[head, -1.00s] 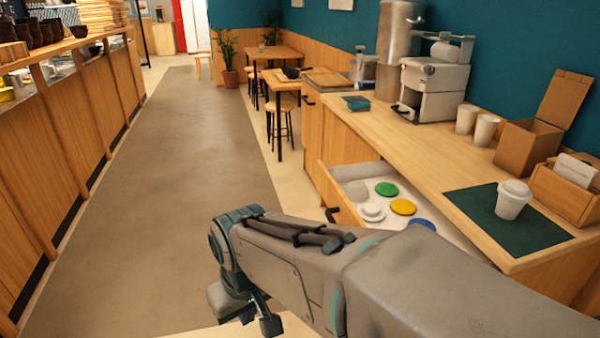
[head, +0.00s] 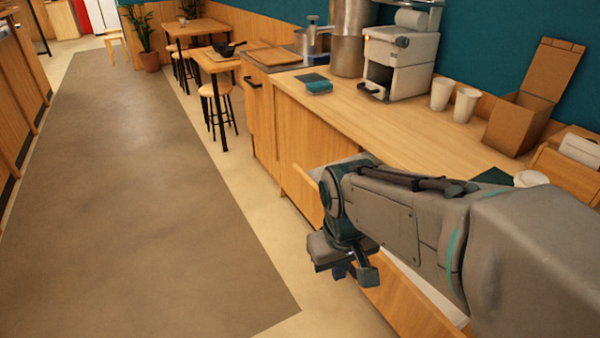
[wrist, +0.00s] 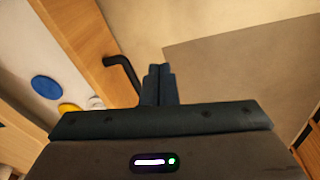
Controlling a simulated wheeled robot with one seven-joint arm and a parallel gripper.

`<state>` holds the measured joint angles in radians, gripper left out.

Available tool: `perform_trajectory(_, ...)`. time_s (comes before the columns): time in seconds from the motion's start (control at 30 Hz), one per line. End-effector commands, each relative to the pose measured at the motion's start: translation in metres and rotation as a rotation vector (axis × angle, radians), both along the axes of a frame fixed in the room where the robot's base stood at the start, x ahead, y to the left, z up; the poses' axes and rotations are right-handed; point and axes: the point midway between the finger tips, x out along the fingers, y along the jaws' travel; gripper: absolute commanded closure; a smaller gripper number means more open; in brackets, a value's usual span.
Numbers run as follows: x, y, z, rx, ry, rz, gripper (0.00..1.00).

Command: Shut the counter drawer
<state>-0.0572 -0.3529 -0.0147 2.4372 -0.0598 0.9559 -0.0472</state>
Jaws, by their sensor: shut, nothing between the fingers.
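The counter drawer is open, and its wooden front (head: 405,308) sticks out from the counter, partly hidden behind my arm in the head view. In the wrist view the drawer front (wrist: 80,38) runs diagonally, with a dark bar handle (wrist: 122,72) on its outer face. My gripper (head: 352,274) is in front of the drawer, on its outer side. In the wrist view my gripper's fingers (wrist: 158,84) are together and empty, close to the handle; whether they touch it I cannot tell. A blue lid (wrist: 45,87) and a yellow lid (wrist: 70,107) lie inside the white drawer.
The countertop (head: 385,120) holds a coffee machine (head: 400,60), paper cups (head: 441,93) and a cardboard box (head: 530,105). A stool (head: 217,105) and tables stand farther back along the wall. The grey floor (head: 130,200) at left is clear.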

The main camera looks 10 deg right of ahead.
Motion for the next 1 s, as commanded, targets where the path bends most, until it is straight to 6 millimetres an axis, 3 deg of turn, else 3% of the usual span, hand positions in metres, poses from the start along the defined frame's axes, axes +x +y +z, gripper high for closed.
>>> perform_trajectory(0.3,0.069,-0.015,-0.02,-0.283,0.276,0.362,1.0)
perform_trajectory(0.53,0.128,-0.011,-0.042,-0.526,0.473,0.631,1.0)
perform_trajectory(0.77,0.189,0.011,-0.07,-0.799,0.663,0.877,1.0)
perform_trajectory(1.0,0.245,0.056,-0.107,-1.121,0.851,1.093,1.0)
